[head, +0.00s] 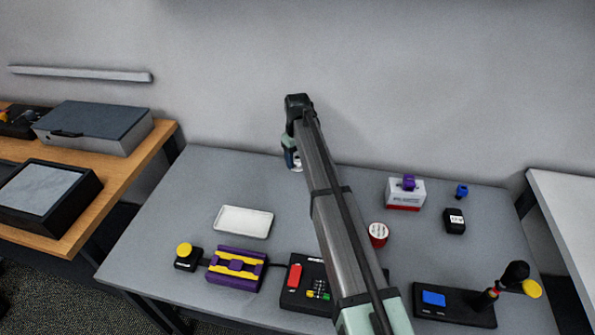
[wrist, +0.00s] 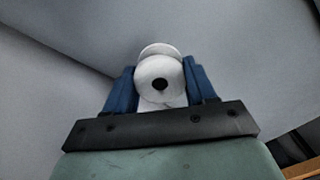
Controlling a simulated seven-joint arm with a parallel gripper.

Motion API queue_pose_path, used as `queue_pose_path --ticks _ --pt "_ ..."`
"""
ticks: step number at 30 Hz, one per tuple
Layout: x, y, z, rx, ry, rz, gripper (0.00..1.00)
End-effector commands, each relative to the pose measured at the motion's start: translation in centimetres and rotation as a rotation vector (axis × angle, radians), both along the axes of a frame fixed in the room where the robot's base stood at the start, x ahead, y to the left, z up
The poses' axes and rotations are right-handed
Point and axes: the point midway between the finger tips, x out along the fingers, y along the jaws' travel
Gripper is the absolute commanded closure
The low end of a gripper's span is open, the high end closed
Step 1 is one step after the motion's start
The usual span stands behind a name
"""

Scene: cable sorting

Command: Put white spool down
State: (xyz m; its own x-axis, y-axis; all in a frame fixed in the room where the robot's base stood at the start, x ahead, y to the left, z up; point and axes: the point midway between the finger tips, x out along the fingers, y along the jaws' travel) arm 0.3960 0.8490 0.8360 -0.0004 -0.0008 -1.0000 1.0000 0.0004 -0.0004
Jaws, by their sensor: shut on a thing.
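The white spool (wrist: 160,76) sits between the two blue fingers of my gripper (wrist: 161,88) in the wrist view. Its round flange with a dark centre hole faces the camera. In the head view my gripper (head: 292,160) is at the back of the grey table, left of the table's middle. A small part of the white spool (head: 298,166) shows at the fingertips there. My arm hides much of it. I cannot tell whether the spool touches the table.
An empty white tray (head: 243,222) lies front left of my gripper. A red-and-white round container (head: 378,234), a white-and-red box (head: 405,194) and a black block (head: 454,221) stand to the right. Devices line the front edge. The grey table (head: 190,190) is clear at back left.

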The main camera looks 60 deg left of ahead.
Motion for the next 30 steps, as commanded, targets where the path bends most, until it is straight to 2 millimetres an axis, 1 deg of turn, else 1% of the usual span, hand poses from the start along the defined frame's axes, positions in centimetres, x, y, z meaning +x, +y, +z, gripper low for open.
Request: queue_pose_path --ticks 1,8,15,28,29,30 --pt "0.0 -0.1 -0.8 -0.001 0.0 0.0 0.74" --pt "0.0 0.0 -2.6 0.0 0.0 0.0 0.74" --pt "0.0 0.0 -5.3 0.0 0.0 0.0 0.74" --pt "0.0 0.0 -5.8 0.001 0.0 0.0 0.74" --pt "0.0 0.0 -5.7 0.001 0.0 0.0 0.42" --pt "0.0 0.0 -5.7 0.001 0.0 0.0 0.38"
